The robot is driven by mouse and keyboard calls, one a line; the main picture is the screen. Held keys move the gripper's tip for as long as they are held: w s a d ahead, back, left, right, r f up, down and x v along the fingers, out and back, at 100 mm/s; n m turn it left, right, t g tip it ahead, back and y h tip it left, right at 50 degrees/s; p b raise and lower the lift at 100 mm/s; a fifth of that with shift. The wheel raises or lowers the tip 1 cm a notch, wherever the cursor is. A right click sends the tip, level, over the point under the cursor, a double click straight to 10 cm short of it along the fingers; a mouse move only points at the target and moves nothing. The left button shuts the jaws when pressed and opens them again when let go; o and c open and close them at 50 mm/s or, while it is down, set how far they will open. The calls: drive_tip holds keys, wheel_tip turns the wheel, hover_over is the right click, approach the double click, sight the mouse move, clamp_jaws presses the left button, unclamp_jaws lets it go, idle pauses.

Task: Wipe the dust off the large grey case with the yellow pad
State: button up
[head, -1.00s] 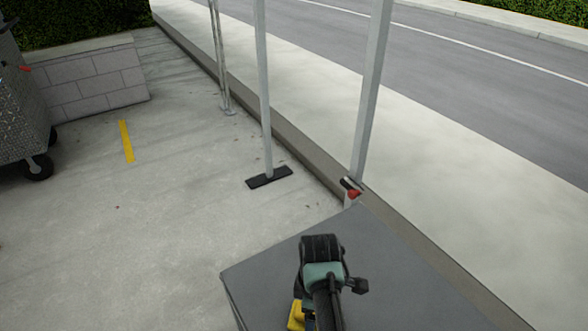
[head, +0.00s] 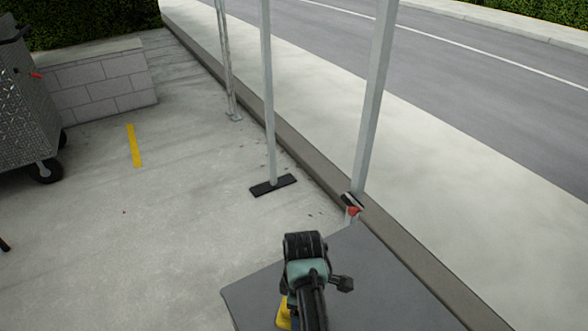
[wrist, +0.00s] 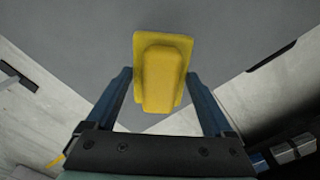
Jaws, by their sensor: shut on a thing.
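The large grey case (head: 375,285) fills the lower middle of the head view, and its flat top also fills the upper part of the wrist view (wrist: 240,40). The yellow pad (wrist: 160,70) sits between the blue fingers of my gripper (wrist: 162,88), which is shut on its raised grip. The pad's flat base lies over the case top, near an edge; I cannot tell whether it touches. In the head view my arm hides most of the pad (head: 284,315). No distinct dust shows on the visible case top.
A red-handled clamp (head: 352,207) is at the case's far corner, beside a grey post (head: 374,100). Another post stands on a black base plate (head: 273,185). A wheeled metal cart (head: 28,120) is at the left. Open concrete floor (head: 130,240) lies left of the case.

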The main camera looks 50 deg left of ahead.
drive_tip(key=shift+r+p, duration=0.8)
drive_tip(key=shift+r, duration=0.3)
